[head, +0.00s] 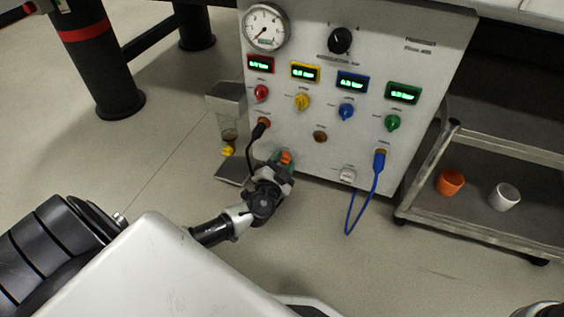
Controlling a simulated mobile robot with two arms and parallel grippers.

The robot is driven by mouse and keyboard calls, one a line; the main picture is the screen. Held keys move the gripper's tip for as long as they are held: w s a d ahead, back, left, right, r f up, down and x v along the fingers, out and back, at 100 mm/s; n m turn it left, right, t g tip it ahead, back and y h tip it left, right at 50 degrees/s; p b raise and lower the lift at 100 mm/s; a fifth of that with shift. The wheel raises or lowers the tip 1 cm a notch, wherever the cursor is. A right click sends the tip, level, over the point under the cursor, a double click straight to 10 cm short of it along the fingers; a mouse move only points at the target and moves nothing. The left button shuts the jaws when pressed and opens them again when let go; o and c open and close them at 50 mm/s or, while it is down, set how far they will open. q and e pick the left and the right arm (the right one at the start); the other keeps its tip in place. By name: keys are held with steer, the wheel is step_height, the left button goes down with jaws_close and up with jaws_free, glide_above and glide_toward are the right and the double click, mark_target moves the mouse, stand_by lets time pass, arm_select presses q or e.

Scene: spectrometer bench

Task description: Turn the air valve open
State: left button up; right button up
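The white panel (320,100) bears a round pressure gauge (266,27), a black knob (340,40), and a row of red (261,92), yellow (302,102), blue (347,112) and green (393,122) knobs under lit displays. None of the labels is readable enough to tell which control is the air valve. My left gripper (281,166) is at the panel's lower left, at a small orange part (286,156) with some green beside it. The gripper hides most of that part, and whether its fingers touch or hold it cannot be told. My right gripper is not in view.
A black cable (250,142) hangs from a socket just above my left gripper. A blue cable (350,208) loops from the panel's right side. A filter-like unit (228,115) stands at the panel's left edge. A cart (480,225) at right holds orange (450,182) and white cups (504,197).

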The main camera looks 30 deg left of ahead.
arm_select(q)
steer(key=c, duration=0.5)
steer(key=shift+o, duration=0.2)
steer(key=shift+m, duration=0.3)
steer(key=m, duration=1)
steer(key=shift+r+m, duration=0.1)
steer(key=shift+m, duration=0.3)
steer(key=m+p, duration=0.1)
steer(key=m, duration=0.4)
steer(key=shift+d, duration=0.1)
steer(key=shift+m+p, duration=0.3)
